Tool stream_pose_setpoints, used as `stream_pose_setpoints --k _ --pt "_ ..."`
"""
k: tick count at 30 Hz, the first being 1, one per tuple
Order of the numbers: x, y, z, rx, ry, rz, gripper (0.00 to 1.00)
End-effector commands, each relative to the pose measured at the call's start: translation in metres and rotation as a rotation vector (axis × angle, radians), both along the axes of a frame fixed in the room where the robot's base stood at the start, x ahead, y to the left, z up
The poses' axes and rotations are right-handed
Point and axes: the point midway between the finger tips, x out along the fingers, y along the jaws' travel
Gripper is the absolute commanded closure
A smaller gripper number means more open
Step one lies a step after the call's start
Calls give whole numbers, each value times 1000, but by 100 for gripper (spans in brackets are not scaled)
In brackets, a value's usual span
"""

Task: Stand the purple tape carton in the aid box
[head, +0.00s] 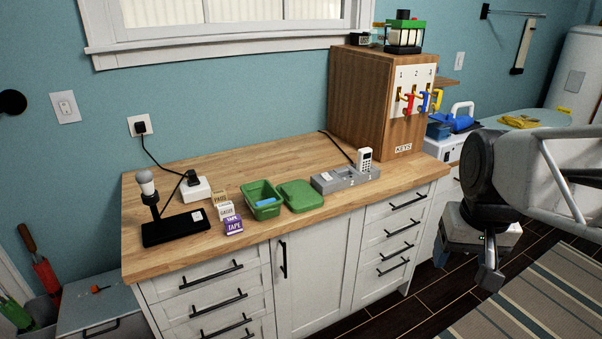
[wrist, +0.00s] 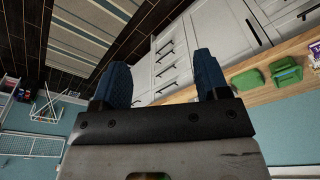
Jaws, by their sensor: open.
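The purple tape carton (head: 234,226) stands on the wooden counter, at the front of a short row of small cartons. The aid box (head: 262,203) is a green open tub just right of it, with a blue item inside. Its green lid (head: 299,196) lies beside it on the right. My gripper (head: 490,277) hangs right of the counter, well away from these things. In the wrist view its two blue fingers (wrist: 160,82) are apart with nothing between them.
A tan carton (head: 220,195) and a white carton (head: 226,210) stand behind the tape carton. A black lamp base (head: 176,228) is to the left. A grey cradle (head: 344,181) and a wooden key cabinet (head: 372,100) are to the right. Bare counter lies in front of the cradle.

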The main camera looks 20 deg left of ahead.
Motion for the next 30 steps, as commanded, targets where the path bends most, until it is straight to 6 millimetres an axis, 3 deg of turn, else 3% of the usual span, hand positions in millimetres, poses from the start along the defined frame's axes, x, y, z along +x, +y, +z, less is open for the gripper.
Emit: stream_pose_setpoints --k 3,17,30 --pt "27 22 4 -3 23 41 32" --pt "117 118 4 -24 105 188 32" --pt "183 236 -20 -53 179 329 32"
